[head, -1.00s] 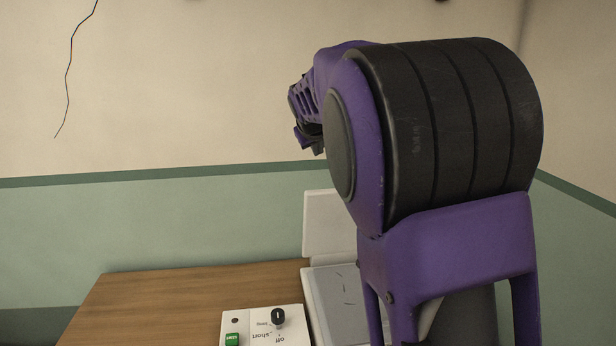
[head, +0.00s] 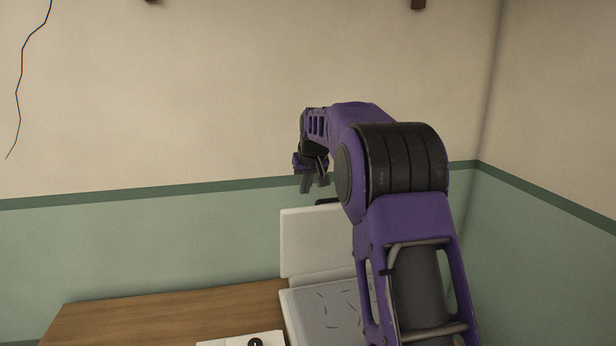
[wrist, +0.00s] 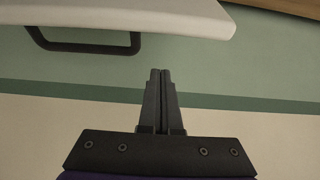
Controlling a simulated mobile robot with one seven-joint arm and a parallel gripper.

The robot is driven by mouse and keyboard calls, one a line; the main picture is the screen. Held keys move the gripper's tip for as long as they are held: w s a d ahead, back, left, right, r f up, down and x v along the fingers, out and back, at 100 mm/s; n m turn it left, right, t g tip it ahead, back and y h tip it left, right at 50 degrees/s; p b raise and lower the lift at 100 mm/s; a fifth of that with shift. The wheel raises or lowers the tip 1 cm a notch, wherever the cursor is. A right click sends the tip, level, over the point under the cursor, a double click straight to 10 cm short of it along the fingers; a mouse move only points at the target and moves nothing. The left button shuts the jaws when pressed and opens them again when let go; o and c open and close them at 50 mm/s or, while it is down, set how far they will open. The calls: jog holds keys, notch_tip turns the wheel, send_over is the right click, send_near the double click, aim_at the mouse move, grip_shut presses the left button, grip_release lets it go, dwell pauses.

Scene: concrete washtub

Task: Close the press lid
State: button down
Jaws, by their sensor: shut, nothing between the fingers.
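The press (head: 290,312) is a white box at the right end of the wooden table, its grey inner plate (head: 328,310) facing up with several short dark marks on it. Its white lid (head: 312,243) stands raised at the back, near the wall. In the wrist view the lid's edge (wrist: 190,18) and a dark bar handle (wrist: 85,46) show at the top left. My gripper (head: 314,186) is above the raised lid in the head view. In the wrist view my gripper (wrist: 160,72) is shut and empty, apart from the lid and the handle. My arm hides the press's right side.
The wooden table (head: 170,312) is bare at the left. A white control box with a black knob (head: 255,342) lies at the front, cut off by the frame edge. The green and cream wall (head: 150,235) stands behind.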

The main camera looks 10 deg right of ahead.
aim_at(308, 208)
jog(key=shift+s+f, duration=0.4)
jog(key=shift+f, duration=0.2)
jog(key=shift+s+f, duration=0.4)
jog(key=shift+f, duration=0.2)
jog(key=shift+s+f, duration=0.2)
jog(key=shift+s, duration=0.3)
jog(key=shift+s+f+b, duration=0.1)
jog(key=shift+f+b, duration=0.05)
jog(key=shift+b, duration=0.25)
